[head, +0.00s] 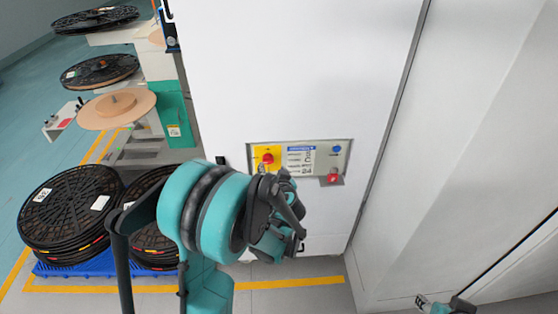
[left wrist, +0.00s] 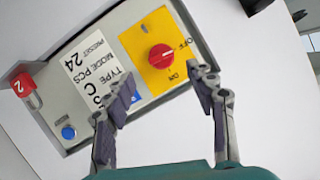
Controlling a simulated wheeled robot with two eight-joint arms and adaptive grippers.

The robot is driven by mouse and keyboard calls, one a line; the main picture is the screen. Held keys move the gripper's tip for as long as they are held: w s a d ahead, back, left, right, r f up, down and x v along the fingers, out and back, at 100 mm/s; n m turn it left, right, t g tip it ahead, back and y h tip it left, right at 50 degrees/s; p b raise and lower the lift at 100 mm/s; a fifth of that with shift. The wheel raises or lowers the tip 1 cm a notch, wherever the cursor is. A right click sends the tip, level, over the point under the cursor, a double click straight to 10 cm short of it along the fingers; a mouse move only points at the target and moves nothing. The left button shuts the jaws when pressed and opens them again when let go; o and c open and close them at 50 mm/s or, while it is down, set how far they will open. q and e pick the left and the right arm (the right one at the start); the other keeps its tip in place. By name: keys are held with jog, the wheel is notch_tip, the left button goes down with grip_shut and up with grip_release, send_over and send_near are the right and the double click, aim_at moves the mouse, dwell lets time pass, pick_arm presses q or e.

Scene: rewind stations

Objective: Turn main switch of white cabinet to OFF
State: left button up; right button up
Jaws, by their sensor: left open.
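The white cabinet (head: 290,70) stands upright in front of me with a grey control panel (head: 343,150) on its face. The main switch (head: 267,158) is a red rotary knob on a yellow plate at the panel's left end. In the left wrist view the switch (left wrist: 161,57) shows upside down, between OFF and ON labels; its exact pointing is hard to tell. My left gripper (left wrist: 167,80) is open and empty, its fingers short of the knob and apart from it. A small part of my right gripper (head: 435,304) shows at the head view's bottom edge.
Black reels (head: 70,205) lie stacked on a blue pallet (head: 100,263) at left. A white wall (head: 465,140) rises at right.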

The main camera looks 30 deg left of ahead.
aim_at(269, 162)
pick_arm(q)
jog(key=b+x, duration=0.2)
jog(key=x, duration=0.5)
jog(key=shift+a+f, duration=0.1)
jog(key=shift+a, duration=0.1)
